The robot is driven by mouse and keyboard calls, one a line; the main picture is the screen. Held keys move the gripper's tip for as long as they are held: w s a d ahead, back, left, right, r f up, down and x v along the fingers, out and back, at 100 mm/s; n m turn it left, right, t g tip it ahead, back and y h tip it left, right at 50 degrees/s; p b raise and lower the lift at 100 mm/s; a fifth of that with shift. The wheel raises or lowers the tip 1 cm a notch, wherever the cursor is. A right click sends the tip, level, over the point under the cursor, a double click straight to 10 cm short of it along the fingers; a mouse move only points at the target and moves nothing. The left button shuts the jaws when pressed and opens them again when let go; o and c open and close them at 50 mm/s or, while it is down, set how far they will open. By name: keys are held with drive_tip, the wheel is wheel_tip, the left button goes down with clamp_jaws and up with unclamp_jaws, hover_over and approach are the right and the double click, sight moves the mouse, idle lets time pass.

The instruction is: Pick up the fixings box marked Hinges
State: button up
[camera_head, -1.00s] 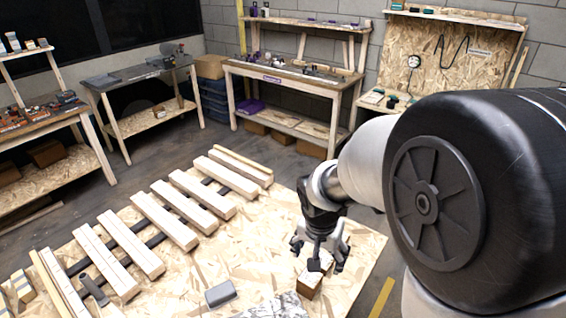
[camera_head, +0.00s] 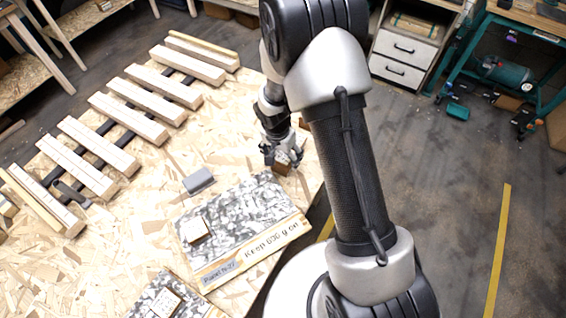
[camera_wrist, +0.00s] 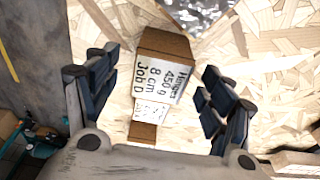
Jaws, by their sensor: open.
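The Hinges box (camera_wrist: 168,62) is a small brown carton. Its white label reads Hinges, 450 g, 8 cm, Job D. It stands on the chipboard table near the right edge and shows partly behind my gripper in the head view (camera_head: 283,167). My gripper (camera_wrist: 161,65) is open, with one dark finger on each side of the box and gaps showing between fingers and box. In the head view my gripper (camera_head: 281,153) is low over the table at the box. A smaller brown and white face (camera_wrist: 145,120) shows below the label; I cannot tell whether it is the same box.
A speckled panel (camera_head: 235,205) lies left of the box, with another small carton (camera_head: 197,230) on it. A further labelled carton (camera_head: 165,303) is at the front. A grey object (camera_head: 198,180) and several pale wooden slats (camera_head: 128,122) lie on the table (camera_head: 130,215).

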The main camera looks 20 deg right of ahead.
drive_tip(key=f, duration=0.2)
drive_tip(key=w+f+b, duration=0.1)
drive_tip(key=f, duration=0.1)
drive_tip(key=d+f, duration=0.1)
drive_tip(key=f, duration=0.1)
drive_tip(key=shift+w+f, duration=0.1)
drive_tip(key=shift+w, duration=0.2)
drive_tip(key=shift+c, duration=0.6)
drive_tip(key=c, duration=1.3)
drive_tip(key=shift+c, duration=0.5)
